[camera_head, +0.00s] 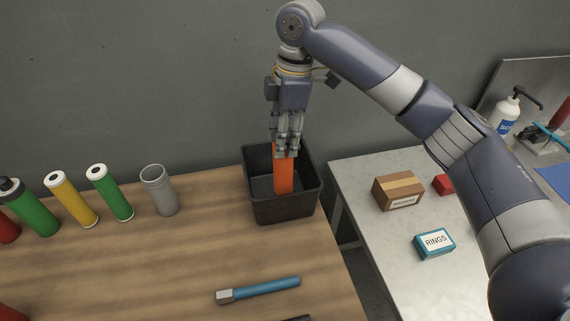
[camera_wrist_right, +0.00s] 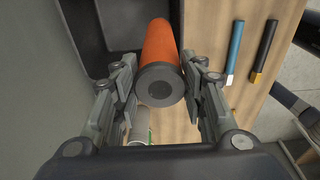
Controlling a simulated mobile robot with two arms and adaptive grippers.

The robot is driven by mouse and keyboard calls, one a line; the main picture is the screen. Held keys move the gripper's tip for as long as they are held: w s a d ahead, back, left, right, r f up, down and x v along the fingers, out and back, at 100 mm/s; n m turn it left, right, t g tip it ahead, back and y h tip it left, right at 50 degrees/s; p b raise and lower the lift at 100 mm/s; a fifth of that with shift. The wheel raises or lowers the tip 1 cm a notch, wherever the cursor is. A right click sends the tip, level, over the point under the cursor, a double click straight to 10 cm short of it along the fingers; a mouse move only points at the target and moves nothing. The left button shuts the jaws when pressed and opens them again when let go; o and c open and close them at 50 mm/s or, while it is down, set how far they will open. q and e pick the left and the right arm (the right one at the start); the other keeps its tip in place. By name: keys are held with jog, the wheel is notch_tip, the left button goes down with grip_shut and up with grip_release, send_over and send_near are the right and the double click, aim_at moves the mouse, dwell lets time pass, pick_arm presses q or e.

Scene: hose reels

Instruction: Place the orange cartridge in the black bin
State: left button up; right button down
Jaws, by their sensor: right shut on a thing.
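The orange cartridge (camera_head: 284,174) hangs upright below my right gripper (camera_head: 287,150), its lower part inside the outline of the black bin (camera_head: 284,210). My right gripper is shut on the cartridge near its top end. In the right wrist view the orange cartridge (camera_wrist_right: 160,50) with its dark end cap lies between the two fingers of the right gripper (camera_wrist_right: 160,82). The black bin (camera_wrist_right: 82,25) shows behind it. The bin stands at the right back corner of the wooden table. I cannot tell whether the cartridge touches the bin floor. My left gripper is out of view.
Green and yellow cartridges (camera_head: 72,198) and a grey cup (camera_head: 159,190) stand left of the bin. A blue-handled tool (camera_head: 262,289) lies in front. Past a gap, a pale table (camera_head: 360,175) holds a cardboard box (camera_head: 398,190) and a RINGS box (camera_head: 434,243).

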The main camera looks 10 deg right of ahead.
aim_at(285, 165)
jog(key=f+p, duration=0.1)
jog(key=f, duration=0.7)
jog(key=shift+d+f+p, duration=0.2)
jog(key=shift+f+p, duration=0.15)
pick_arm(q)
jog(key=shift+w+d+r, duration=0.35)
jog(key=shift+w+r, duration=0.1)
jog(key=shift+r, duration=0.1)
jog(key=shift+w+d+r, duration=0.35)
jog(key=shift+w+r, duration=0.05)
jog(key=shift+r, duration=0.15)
pick_arm(e)
jog(key=shift+f, duration=0.1)
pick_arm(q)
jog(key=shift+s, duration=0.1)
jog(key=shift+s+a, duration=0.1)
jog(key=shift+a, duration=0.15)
pick_arm(e)
jog(key=c, duration=1)
grip_release()
jog(key=shift+f, duration=0.1)
